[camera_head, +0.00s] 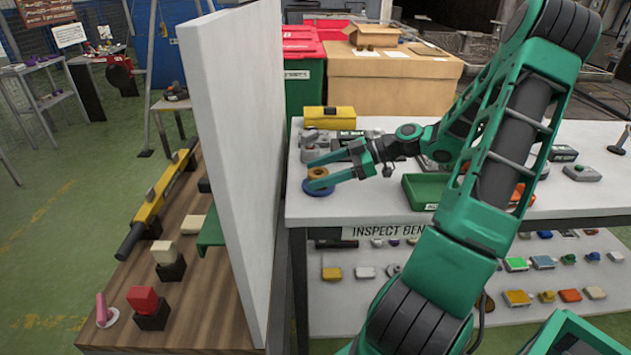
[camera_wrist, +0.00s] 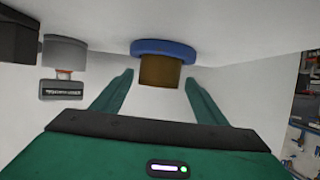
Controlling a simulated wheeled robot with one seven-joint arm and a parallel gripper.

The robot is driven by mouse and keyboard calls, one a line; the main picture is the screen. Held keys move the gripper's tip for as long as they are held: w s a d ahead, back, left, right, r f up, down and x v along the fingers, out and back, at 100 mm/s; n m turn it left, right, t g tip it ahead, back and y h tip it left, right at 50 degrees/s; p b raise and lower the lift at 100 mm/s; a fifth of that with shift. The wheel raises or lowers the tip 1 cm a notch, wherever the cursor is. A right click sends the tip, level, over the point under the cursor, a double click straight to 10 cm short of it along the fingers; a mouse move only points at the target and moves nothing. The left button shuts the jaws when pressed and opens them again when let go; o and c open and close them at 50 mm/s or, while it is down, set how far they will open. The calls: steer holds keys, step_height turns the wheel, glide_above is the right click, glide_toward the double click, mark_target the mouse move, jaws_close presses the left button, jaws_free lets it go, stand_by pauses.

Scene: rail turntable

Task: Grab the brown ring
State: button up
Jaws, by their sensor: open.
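The brown ring (camera_head: 318,173) sits on top of a blue ring or disc (camera_head: 318,191) near the left front of the white bench. In the wrist view the brown ring (camera_wrist: 160,72) shows just ahead of the fingertips and roughly centred between them, with the blue disc (camera_wrist: 165,47) against the bench surface behind it. My gripper (camera_head: 312,173) is open, with its two green fingers reaching left to the ring; it also shows in the wrist view (camera_wrist: 160,75). The fingers look apart from the ring there. Nothing is held.
A grey device (camera_head: 309,145) stands close behind the ring; in the wrist view a grey knob-like part (camera_wrist: 64,54) is at left. A green tray (camera_head: 425,190) lies to the right. A tall white panel (camera_head: 235,150) stands left of the bench.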

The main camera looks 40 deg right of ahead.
mark_target(313, 174)
steer(key=x, duration=0.4)
steer(key=shift+w+f, duration=0.15)
steer(key=shift+w, duration=0.1)
steer(key=c, duration=1.5)
